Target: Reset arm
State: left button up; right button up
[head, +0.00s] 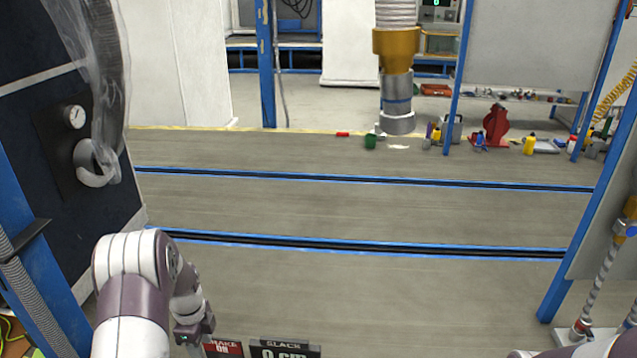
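My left arm comes in from the lower left, its white and purple links bent at the elbow. My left gripper (193,338) is low in the picture, beside a red sign reading "ON" (224,348). Its fingers are small and partly cut off by the bottom edge, so I cannot tell whether they are open or shut. I see nothing clearly held in it. Only a small white piece of my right arm shows at the bottom right edge. My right gripper is out of view.
A hanging hose with a gold and silver end (397,85) is at top centre. A dark panel with a gauge (74,117) stands left. A "SLACK 0 cm" sign (284,349) is at the bottom. Blue posts (584,235) stand right. The middle floor is clear.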

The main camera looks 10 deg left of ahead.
pick_arm(q)
jog(key=s+d+r+n+p, duration=0.5)
jog(key=s+d+r+n, duration=0.2)
jog(key=d+r, duration=0.3)
jog(key=s+d+r+n+t+p, duration=0.1)
jog(key=s+d+r+n+p, duration=0.4)
jog(key=r, duration=0.8)
jog(key=s+d+n, duration=0.2)
jog(key=d+n, duration=0.2)
jog(key=shift+s+d+r+p, duration=0.15)
jog(key=shift+s+d+p, duration=0.15)
jog(key=shift+d, duration=0.1)
jog(key=shift+s, duration=0.1)
